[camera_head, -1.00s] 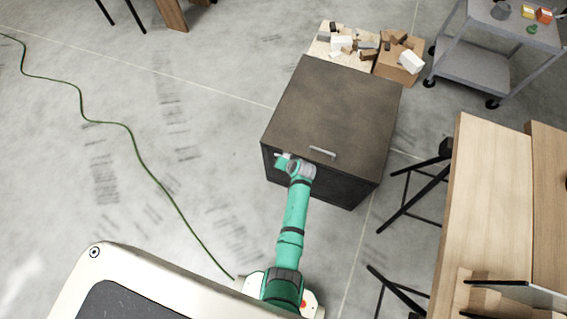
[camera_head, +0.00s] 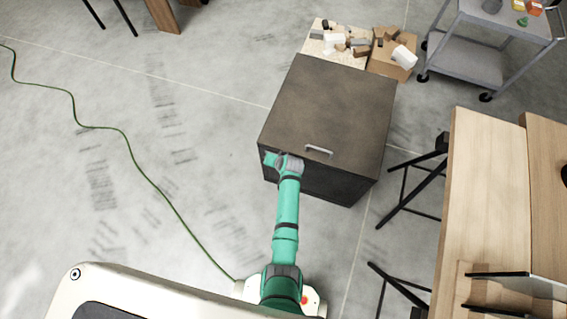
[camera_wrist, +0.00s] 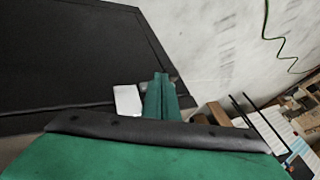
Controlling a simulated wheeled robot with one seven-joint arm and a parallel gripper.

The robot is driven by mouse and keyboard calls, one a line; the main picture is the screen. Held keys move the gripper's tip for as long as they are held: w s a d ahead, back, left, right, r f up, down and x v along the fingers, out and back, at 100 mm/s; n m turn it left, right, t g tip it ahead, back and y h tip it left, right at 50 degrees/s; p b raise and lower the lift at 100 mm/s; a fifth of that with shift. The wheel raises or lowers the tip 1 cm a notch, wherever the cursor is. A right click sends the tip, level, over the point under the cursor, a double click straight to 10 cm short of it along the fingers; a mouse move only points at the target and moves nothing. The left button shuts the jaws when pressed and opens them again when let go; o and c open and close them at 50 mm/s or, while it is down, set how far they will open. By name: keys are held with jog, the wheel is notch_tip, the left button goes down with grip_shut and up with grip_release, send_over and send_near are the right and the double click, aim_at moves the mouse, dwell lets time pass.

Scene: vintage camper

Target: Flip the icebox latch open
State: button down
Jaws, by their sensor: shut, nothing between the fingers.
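The icebox appears to be the dark brown box (camera_head: 327,105) in the middle of the head view, its lid down, with a pale handle (camera_head: 319,151) near the lid's front edge. My gripper (camera_head: 268,159) is at the box's front left top corner, left of the handle. In the wrist view my gripper's green fingers (camera_wrist: 163,92) are together and empty. A small whitish piece (camera_wrist: 127,99) shows just left of them, by the dark box face (camera_wrist: 65,55); it may be the latch. I cannot tell whether the fingers touch it.
Cartons with blocks (camera_head: 393,55) stand behind the box. A grey wheeled cart (camera_head: 470,62) is at the upper right. A wooden table (camera_head: 485,200) and dark stools are on the right.

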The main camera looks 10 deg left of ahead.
jog(key=s+d+r, duration=0.4)
jog(key=d+r, duration=0.3)
jog(key=r, duration=0.2)
jog(key=shift+s+d, duration=0.25)
jog(key=shift+d, duration=0.05)
dwell(0.4)
